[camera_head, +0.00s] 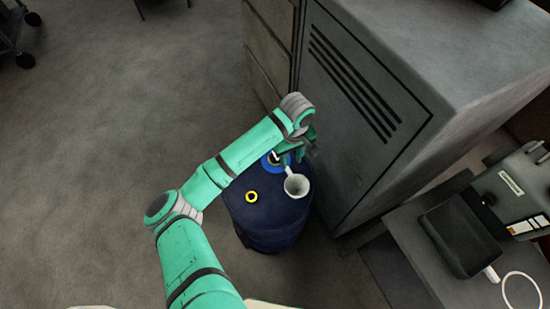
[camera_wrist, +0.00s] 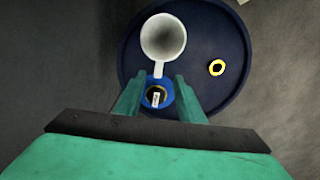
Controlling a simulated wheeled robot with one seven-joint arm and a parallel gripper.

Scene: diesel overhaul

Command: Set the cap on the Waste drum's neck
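The Waste drum (camera_head: 265,220) is a dark blue drum standing on the floor against the cabinet; its round top also fills the middle of the wrist view (camera_wrist: 215,100). A small yellow-ringed opening or fitting (camera_head: 251,196) shows on the top, at right in the wrist view (camera_wrist: 216,67). A blue ring with a dark centre and a white mark (camera_wrist: 156,95) appears between my fingers; I cannot tell whether it is the cap or a neck. My gripper (camera_head: 291,159) is over the far part of the drum top, its fingers apart with no clear grip on anything.
A white cup or funnel with a handle (camera_head: 296,185) is at the drum top, close to my fingers (camera_wrist: 163,37). A grey cabinet (camera_head: 350,110) stands close on the right.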

